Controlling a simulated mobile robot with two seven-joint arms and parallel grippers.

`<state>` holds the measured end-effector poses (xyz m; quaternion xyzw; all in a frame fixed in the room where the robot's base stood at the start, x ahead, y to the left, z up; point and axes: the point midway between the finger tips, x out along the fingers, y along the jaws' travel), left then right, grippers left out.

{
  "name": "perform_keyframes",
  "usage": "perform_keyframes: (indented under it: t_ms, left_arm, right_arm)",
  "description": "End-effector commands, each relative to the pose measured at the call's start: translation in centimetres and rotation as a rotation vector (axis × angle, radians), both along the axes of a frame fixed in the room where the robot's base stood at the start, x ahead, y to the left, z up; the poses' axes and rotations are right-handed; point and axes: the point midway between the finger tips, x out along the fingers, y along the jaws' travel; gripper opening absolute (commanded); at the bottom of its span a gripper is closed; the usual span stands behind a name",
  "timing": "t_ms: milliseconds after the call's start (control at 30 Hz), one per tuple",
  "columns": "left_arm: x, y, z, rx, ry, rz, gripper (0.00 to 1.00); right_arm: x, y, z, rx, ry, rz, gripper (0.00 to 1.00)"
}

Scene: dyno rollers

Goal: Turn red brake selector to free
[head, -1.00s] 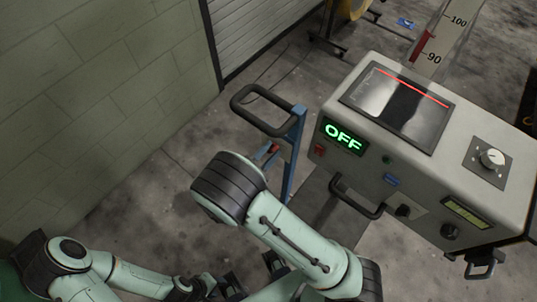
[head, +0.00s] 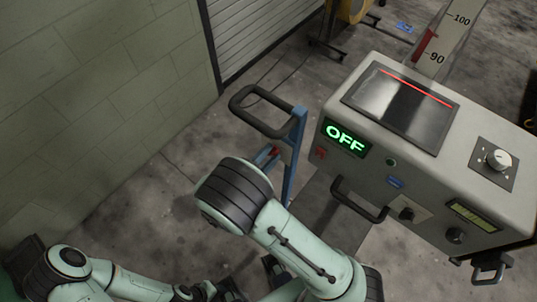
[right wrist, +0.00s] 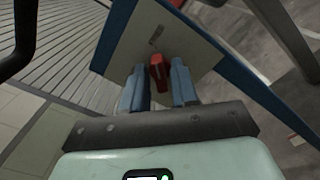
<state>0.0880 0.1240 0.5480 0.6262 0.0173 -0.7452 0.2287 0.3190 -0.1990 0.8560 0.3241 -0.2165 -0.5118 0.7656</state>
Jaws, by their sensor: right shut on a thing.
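The red brake selector (right wrist: 158,73) is a small lever on a pale plate in a blue frame, seen in the right wrist view. My right gripper (right wrist: 158,92) has a finger on each side of it and is shut on it. In the head view a small red part (head: 274,152) shows on the blue post, just above my right arm. My right gripper's fingers are hidden there behind the arm. My left gripper (head: 232,290) shows only partly at the bottom edge, away from the selector; its finger state is unclear.
The grey console (head: 420,170) with a green OFF display (head: 345,138) stands to the right. A black handle (head: 255,110) tops the blue post (head: 296,150). A block wall (head: 100,100) is on the left, with open floor between.

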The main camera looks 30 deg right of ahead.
Motion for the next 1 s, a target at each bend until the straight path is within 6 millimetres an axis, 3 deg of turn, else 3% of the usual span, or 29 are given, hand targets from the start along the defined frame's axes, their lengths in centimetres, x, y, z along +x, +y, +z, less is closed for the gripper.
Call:
perform_keyframes:
  t_ms: [33, 67, 467, 1000]
  left_arm:
    - [0.0, 0.0, 0.0, 0.0, 0.0, 0.0, 0.43]
    - [0.0, 0.0, 0.0, 0.0, 0.0, 0.0, 0.43]
    - [0.0, 0.0, -0.1, 0.0, 0.0, 0.0, 0.43]
    - [-0.2, 0.0, -0.7, 0.0, 0.002, 0.0, 0.43]
  right_arm:
    - [0.0, 0.1, 0.0, 0.002, 0.0, 0.001, 0.0]
    - [0.0, 0.1, 0.0, 0.002, 0.0, 0.001, 0.38]
    - [-0.2, 0.7, 0.0, 0.001, -0.001, 0.002, 0.38]
    - [-4.3, 10.5, -0.1, 0.001, -0.001, 0.005, 0.38]
